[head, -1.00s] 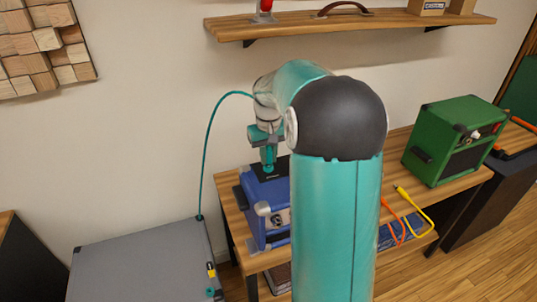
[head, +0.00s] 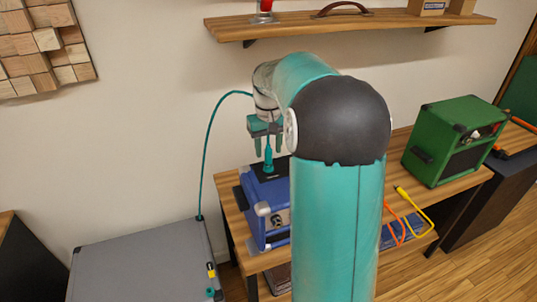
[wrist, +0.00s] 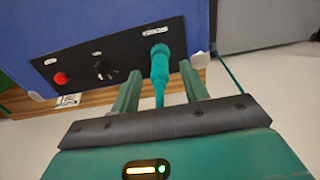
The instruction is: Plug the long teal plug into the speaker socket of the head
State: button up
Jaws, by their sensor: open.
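The long teal plug (head: 268,158) stands upright on the black panel on top of the blue head (head: 257,196). In the wrist view the plug (wrist: 160,66) meets the black panel (wrist: 112,68) at its right-hand end, below a small white label; its tip is hidden. My gripper (head: 268,150) is above the head. In the wrist view its two fingers (wrist: 158,88) are apart, one on each side of the plug's cable end, with gaps showing. The teal cable (head: 208,135) arcs left from the gripper area down to the grey box.
A grey box (head: 140,262) stands at lower left with a yellow and a teal connector. A green amp (head: 455,140) stands right on the wooden bench (head: 402,192). Orange and yellow cables (head: 412,212) lie near it. A shelf (head: 350,22) is above. A red button (wrist: 61,78) is on the panel.

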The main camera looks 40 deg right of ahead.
notch_tip(320, 180, up, 10)
jog(key=shift+r, duration=0.25)
jog(key=shift+a, duration=0.15)
jog(key=s+a+r+t, duration=0.15)
jog(key=s+a, duration=0.25)
jog(key=a, duration=0.4)
jog(key=s+a+f+n+t, duration=0.1)
jog(key=s+a+f+t, duration=0.1)
jog(key=s+a, duration=0.6)
jog(key=s+a+f+n+t, duration=0.2)
jog(key=s+a+f, duration=0.2)
jog(key=s+a, duration=0.4)
jog(key=shift+s+f, duration=0.2)
jog(key=shift+s, duration=0.55)
